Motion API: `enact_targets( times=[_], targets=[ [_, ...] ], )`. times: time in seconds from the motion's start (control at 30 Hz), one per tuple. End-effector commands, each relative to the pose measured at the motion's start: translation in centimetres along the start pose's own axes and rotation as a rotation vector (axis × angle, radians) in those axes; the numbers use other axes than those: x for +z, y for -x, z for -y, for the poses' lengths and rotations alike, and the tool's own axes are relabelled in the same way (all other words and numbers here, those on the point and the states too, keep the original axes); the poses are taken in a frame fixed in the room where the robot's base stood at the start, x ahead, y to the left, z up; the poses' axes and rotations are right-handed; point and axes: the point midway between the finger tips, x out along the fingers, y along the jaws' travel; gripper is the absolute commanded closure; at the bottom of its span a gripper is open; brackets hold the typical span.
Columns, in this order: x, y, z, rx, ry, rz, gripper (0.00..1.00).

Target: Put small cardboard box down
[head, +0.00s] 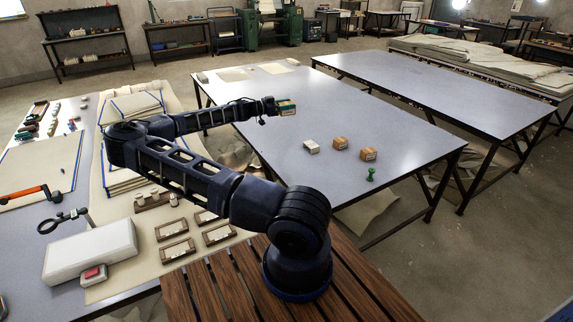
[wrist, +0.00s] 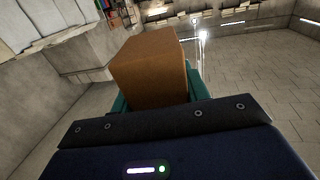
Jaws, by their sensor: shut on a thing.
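A small brown cardboard box (wrist: 150,70) fills the middle of the wrist view, between the teal fingers of my gripper (wrist: 158,98). My gripper (head: 286,107) is shut on this box. In the head view my arm reaches out to the right over the grey-topped table (head: 340,110), and the gripper with the box (head: 287,103) is held above the table's left part. Two similar brown boxes sit on the table, one (head: 340,143) and another (head: 368,154). The fingertips are largely hidden in the head view.
A whitish box (head: 311,147) and a green pushpin-shaped object (head: 371,174) stand near the brown boxes. The middle and far parts of this table are mostly clear. The left table holds cloth stacks, brown frames (head: 172,229) and a white block (head: 90,250).

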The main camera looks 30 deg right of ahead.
Motion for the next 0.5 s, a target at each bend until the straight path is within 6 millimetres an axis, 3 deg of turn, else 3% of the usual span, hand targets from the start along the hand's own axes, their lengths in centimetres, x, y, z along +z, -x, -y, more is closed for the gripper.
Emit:
enact_targets(
  times=[0.37,0.5],
  targets=[
    [0.4,0.0,0.0,0.0,0.001,0.0,0.83],
    [2.0,0.0,0.0,0.0,0.003,-0.001,0.83]
  ],
)
